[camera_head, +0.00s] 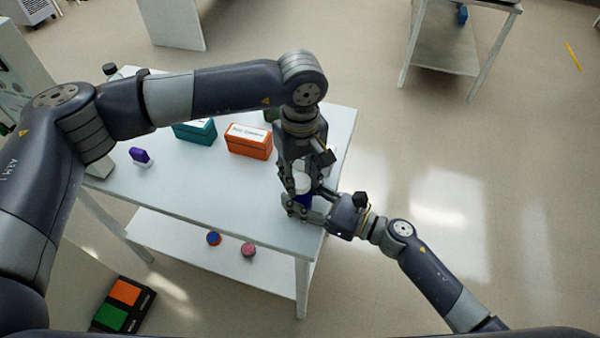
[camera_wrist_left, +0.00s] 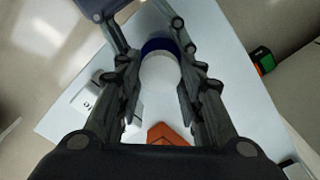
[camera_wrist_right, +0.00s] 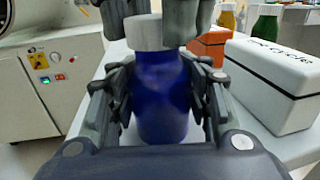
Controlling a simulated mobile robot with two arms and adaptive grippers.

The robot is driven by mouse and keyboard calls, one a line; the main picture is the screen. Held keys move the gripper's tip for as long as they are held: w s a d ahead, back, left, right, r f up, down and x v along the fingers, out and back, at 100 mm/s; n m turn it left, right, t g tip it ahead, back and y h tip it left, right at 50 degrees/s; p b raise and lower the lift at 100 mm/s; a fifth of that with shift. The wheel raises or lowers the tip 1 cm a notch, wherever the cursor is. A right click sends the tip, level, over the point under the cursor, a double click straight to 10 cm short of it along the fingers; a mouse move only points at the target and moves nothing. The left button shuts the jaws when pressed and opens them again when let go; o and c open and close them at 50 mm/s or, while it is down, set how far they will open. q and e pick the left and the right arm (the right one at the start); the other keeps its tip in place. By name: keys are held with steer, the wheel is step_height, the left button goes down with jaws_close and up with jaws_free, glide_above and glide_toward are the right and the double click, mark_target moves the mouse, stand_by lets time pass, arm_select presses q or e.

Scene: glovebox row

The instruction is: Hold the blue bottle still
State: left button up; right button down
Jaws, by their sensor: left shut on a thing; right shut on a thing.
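The blue bottle (camera_head: 304,199) stands upright near the right end of the white table (camera_head: 230,205), with its white cap (camera_head: 302,182) on top. My right gripper (camera_head: 305,212) comes from the right and is shut on the blue body. In the right wrist view the blue body (camera_wrist_right: 162,95) sits between its fingers. My left gripper (camera_head: 302,188) reaches down from above and is shut on the cap; its fingers flank the cap (camera_wrist_right: 145,32) in that view. In the left wrist view the white cap (camera_wrist_left: 160,73) lies between its fingers. The fingers hide parts of the bottle.
An orange box (camera_head: 249,142), a teal box (camera_head: 195,132) and a purple item (camera_head: 139,156) stand to the left on the table. A white box (camera_wrist_right: 272,85) is close beside the bottle. Two small round items (camera_head: 249,249) lie on the lower shelf. The table's front middle is clear.

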arm_select(q)
steer(key=m, duration=0.3)
steer(key=shift+m, duration=0.3)
steer(key=m, duration=1.4)
steer(key=shift+d, duration=0.1)
steer(key=o, duration=0.7)
